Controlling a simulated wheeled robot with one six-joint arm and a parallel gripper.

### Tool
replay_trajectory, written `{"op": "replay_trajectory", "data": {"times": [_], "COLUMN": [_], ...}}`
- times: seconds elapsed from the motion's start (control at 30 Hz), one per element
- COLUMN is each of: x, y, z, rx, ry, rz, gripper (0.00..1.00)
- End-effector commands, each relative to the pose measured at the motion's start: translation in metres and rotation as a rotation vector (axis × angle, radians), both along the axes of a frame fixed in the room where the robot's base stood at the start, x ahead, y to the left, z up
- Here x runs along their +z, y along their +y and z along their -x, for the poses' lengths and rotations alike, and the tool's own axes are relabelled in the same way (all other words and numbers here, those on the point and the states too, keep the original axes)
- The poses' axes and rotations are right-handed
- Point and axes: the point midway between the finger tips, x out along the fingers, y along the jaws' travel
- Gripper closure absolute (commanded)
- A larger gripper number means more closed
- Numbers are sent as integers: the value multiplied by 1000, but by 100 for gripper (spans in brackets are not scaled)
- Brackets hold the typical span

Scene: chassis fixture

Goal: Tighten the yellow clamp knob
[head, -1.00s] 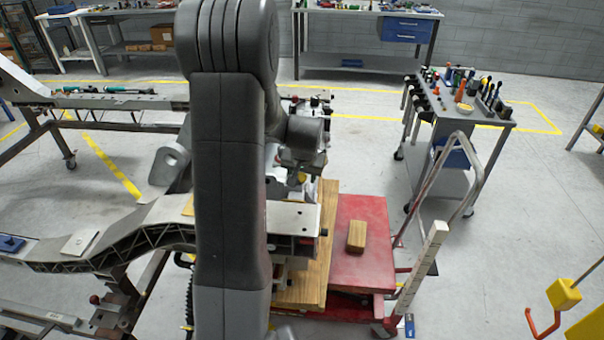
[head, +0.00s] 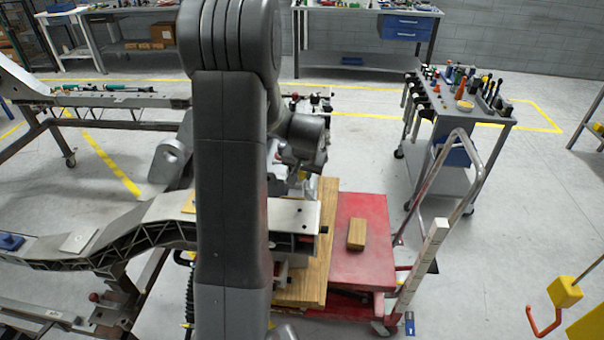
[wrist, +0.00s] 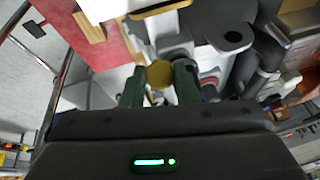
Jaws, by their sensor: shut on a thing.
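The yellow clamp knob (wrist: 159,74) is round and shows in the wrist view between the two dark green fingers of my gripper (wrist: 160,84). The fingers stand on either side of it, and my gripper is shut on it. Silver and grey clamp parts (wrist: 208,62) are just beyond and to the right of the knob. In the head view my wrist (head: 303,150) is beside the metal frame at the centre, and my arm hides much of the clamp area. The knob's turn angle cannot be told.
A red cart (head: 365,275) with a wooden block (head: 356,234) stands right of the frame. A light metal beam (head: 140,225) runs across the left. A tool trolley (head: 440,112) is at the right.

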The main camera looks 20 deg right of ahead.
Motion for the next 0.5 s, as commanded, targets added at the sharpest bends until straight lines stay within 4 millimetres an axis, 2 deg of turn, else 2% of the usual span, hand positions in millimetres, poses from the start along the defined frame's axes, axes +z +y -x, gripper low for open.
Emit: {"op": "replay_trajectory", "data": {"times": [0.5], "x": [-8], "y": [-4], "z": [3], "rx": [-236], "ry": [-180], "rz": [-283], "gripper": [95]}}
